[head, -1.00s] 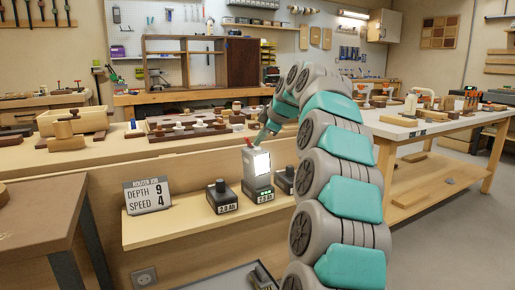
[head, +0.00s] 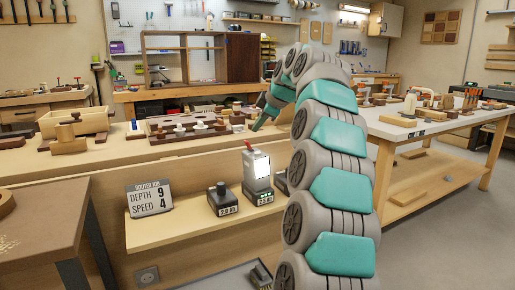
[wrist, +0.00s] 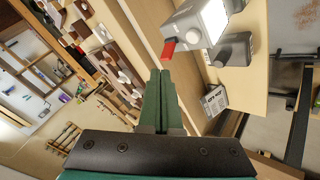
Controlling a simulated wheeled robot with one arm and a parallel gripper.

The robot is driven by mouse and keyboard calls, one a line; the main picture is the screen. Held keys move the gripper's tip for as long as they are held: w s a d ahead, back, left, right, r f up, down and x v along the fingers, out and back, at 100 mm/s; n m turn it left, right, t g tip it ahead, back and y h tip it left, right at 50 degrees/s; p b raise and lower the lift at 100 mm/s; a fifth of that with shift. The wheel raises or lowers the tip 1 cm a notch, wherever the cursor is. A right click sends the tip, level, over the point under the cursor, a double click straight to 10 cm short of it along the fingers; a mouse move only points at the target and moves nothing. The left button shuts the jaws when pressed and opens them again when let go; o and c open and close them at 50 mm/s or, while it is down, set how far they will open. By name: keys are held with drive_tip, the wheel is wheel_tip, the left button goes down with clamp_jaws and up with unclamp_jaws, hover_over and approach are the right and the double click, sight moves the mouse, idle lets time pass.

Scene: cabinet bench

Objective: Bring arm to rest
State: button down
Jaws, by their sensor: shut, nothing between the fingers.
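My gripper (head: 259,123) is at the end of my teal and grey arm in the head view, over the bench above the lit charger. In the wrist view my gripper (wrist: 161,73) shows two green fingers pressed together with nothing between them. The charger (head: 256,172) stands on the lower shelf with a bright white panel and a red part on top. It also shows in the wrist view (wrist: 200,25), beyond the fingertips and apart from them.
A dark battery (head: 222,198) and a sign (head: 149,198) reading depth 9, speed 4 stand on the shelf (head: 165,232). A long tray of parts (head: 187,133) and a wooden box (head: 75,121) lie on the bench. A white-topped table (head: 400,128) stands at right.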

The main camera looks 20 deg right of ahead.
idle(0.4)
drive_tip(key=s+a+f+m+g+y, duration=0.1)
drive_tip(key=s+a+f+m+g, duration=0.15)
drive_tip(key=s+a+f, duration=0.55)
drive_tip(key=s+a+f+m+g, duration=0.25)
drive_tip(key=s+a+f, duration=0.25)
drive_tip(key=s+a, duration=0.6)
drive_tip(key=s+f+m+g, duration=0.2)
drive_tip(key=s+f, duration=0.3)
drive_tip(key=s, duration=0.5)
drive_tip(key=s+a+f+m+g+h, duration=0.1)
drive_tip(key=s+f+m, duration=0.1)
drive_tip(key=s+f, duration=0.4)
drive_tip(key=s+f+m+g+h, duration=0.1)
drive_tip(key=s+f, duration=0.5)
drive_tip(key=s, duration=0.8)
drive_tip(key=shift+s+a+m+g, duration=0.35)
drive_tip(key=shift+a+m+g, duration=0.05)
drive_tip(key=shift+m+g, duration=0.45)
